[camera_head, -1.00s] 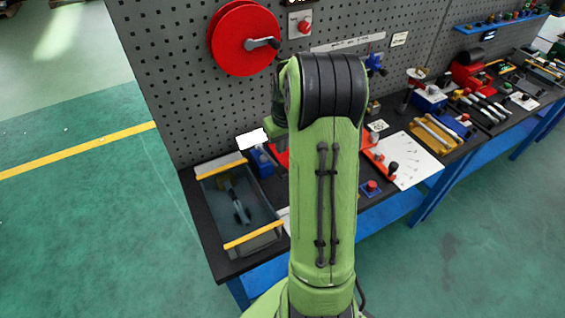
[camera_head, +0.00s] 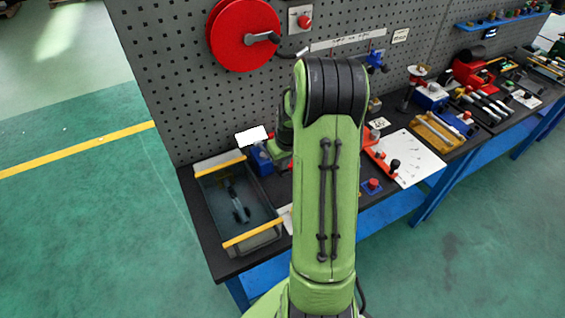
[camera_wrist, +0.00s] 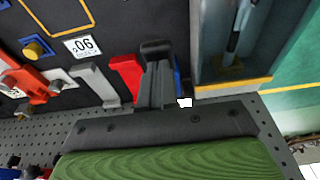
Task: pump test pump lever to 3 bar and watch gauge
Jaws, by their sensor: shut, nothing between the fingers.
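My gripper (camera_wrist: 157,50) is shut and empty in the wrist view, its dark fingers together over the bench. Right beside the fingers are a red part (camera_wrist: 126,74) on the left and a narrow blue part on the right, mostly hidden behind them. In the head view a blue block (camera_head: 262,160) stands right of the grey tank, close to my wrist; it may belong to the test pump. I cannot make out the pump lever for certain, whether the fingers touch anything, or any gauge face or reading.
A grey tank (camera_head: 205,200) with yellow edge strips sits at the bench's left end. A pegboard with a red reel (camera_head: 243,37) rises behind.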

